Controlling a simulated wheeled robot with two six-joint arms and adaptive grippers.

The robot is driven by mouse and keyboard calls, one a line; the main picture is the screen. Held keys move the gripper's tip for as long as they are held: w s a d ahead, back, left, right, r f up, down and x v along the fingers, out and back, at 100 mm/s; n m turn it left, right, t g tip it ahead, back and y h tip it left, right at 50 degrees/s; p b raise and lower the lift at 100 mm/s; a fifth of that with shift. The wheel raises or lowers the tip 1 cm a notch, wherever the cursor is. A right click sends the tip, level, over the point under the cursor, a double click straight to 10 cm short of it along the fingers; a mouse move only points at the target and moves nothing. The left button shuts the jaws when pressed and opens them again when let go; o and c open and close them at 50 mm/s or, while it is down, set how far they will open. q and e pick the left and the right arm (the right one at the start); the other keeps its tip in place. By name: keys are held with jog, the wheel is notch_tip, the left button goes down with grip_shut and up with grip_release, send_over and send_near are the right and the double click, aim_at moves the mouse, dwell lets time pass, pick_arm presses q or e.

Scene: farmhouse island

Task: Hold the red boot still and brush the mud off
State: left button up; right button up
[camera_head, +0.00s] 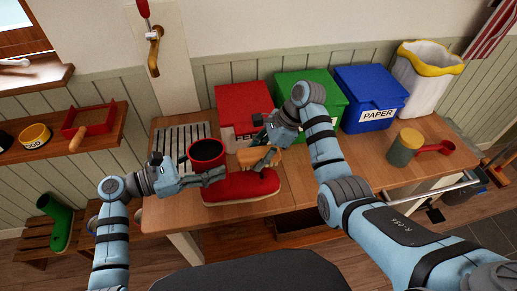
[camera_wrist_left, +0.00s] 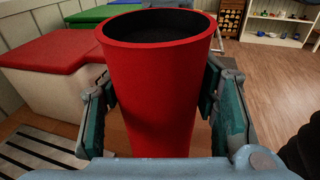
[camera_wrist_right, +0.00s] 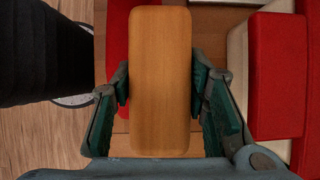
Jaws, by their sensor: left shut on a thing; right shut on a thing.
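The red boot (camera_head: 243,187) stands upright on the wooden table, its toe pointing right. My left gripper (camera_head: 206,177) is shut around the boot's shaft; the left wrist view shows the shaft (camera_wrist_left: 158,90) between both fingers. My right gripper (camera_head: 266,157) is shut on a wooden brush (camera_head: 262,156), just above the boot's foot. In the right wrist view the brush's plain back (camera_wrist_right: 160,80) is between the fingers and its bristles are hidden. I cannot tell whether the brush touches the boot. No mud shows on the parts I see.
Behind the boot stand a red bin (camera_head: 243,103), a green bin (camera_head: 309,90) and a blue PAPER bin (camera_head: 371,97). A slatted grey rack (camera_head: 178,143) lies at the table's left. A green and tan canister (camera_head: 404,147) and red scoop (camera_head: 436,148) are at the right.

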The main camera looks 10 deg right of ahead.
aim_at(251, 153)
jog(key=f, duration=0.2)
jog(key=shift+s+f, duration=0.25)
jog(key=shift+f, duration=0.15)
jog(key=shift+c, duration=0.5)
jog(key=shift+s, duration=3.05)
jog(key=shift+w, duration=3.4)
jog(key=shift+r, duration=4.15)
jog(key=shift+s+f, duration=0.1)
